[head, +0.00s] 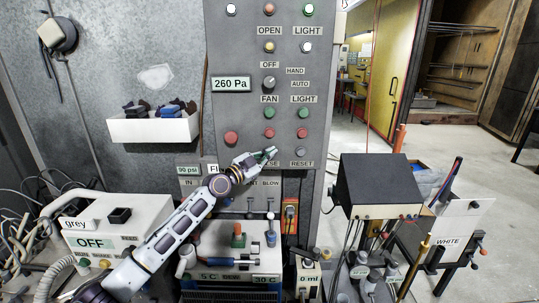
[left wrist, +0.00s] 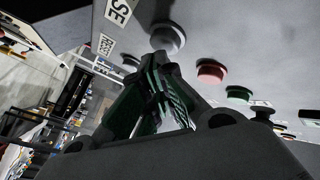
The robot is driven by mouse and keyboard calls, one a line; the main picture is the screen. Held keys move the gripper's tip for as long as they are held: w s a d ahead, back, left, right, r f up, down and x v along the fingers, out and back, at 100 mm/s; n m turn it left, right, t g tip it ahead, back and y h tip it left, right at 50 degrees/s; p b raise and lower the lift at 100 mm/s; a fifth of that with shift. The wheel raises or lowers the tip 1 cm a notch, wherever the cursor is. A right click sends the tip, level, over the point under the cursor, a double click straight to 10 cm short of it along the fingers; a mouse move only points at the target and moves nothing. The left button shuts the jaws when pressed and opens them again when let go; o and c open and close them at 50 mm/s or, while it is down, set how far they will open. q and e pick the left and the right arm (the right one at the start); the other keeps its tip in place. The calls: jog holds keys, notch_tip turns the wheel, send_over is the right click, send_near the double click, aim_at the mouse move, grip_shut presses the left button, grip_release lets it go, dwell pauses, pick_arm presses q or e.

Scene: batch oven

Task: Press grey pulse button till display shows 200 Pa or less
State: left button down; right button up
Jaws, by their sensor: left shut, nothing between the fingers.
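The display (head: 230,84) on the grey control panel reads 260 Pa. My left gripper (head: 271,153) is shut and empty in front of the panel's lower part, over the partly hidden PULSE label (head: 270,163). In the head view it hides the grey pulse button. The left wrist view shows that round grey button (left wrist: 167,38) beside a label ending in SE. The shut fingertips (left wrist: 158,62) appear close to it; I cannot tell whether they touch it. My right gripper is not in view.
A grey reset button (head: 300,152) sits right of the gripper. Red (head: 269,133) and green (head: 269,114) buttons lie above. A dark box (head: 380,183) stands at the lower right. A white bin (head: 152,129) hangs left of the panel.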

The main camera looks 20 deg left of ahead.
pick_arm(q)
jog(key=shift+w+a+b, duration=0.1)
jog(key=shift+w+b, duration=0.3)
jog(key=shift+b, duration=0.3)
dwell(1.3)
jog(key=shift+s, duration=0.15)
jog(key=shift+s+d+p, duration=0.2)
jog(key=shift+s+p, duration=0.45)
jog(key=shift+s, duration=0.05)
dwell(0.3)
jog(key=shift+s, duration=0.1)
jog(key=s+p, duration=0.2)
jog(key=s+d+p, duration=0.1)
jog(key=s+p, duration=0.1)
jog(key=shift+s+d, duration=0.2)
jog(key=shift+s, duration=0.1)
dwell(0.4)
dwell(0.5)
